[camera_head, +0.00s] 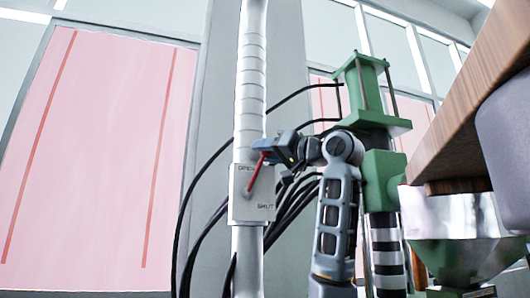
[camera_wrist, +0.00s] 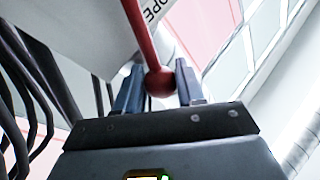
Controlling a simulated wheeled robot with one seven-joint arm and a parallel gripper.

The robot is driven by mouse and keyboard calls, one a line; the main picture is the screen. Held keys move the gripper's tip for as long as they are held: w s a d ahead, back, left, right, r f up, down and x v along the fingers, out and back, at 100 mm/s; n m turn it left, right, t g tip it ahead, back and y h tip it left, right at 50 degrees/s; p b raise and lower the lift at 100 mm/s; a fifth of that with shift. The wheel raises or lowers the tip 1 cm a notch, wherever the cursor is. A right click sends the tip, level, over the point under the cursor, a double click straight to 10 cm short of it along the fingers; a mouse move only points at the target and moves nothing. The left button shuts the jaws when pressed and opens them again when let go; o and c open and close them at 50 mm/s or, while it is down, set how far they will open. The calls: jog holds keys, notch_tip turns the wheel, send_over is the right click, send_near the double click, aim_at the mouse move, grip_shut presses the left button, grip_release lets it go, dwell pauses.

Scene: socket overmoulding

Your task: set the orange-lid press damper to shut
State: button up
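The damper is a pale plate (camera_head: 238,209) on the front of a vertical pipe, with a red lever (camera_head: 254,175). The plate reads OPEN at its upper left and SHUT at its lower right. The lever points up and slightly right, its top end close to the OPEN lettering. My gripper (camera_head: 268,150) is at that top end. No orange lid is visible.
The grey duct pipe (camera_head: 250,90) rises behind the plate. Black cables (camera_head: 205,185) hang around it. A green press frame (camera_head: 372,110) stands to the right of it, behind my arm. A wooden tabletop edge (camera_head: 470,95) and a metal hopper (camera_head: 465,250) are at the right.

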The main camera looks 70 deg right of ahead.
jog(key=o, duration=0.3)
dwell(0.4)
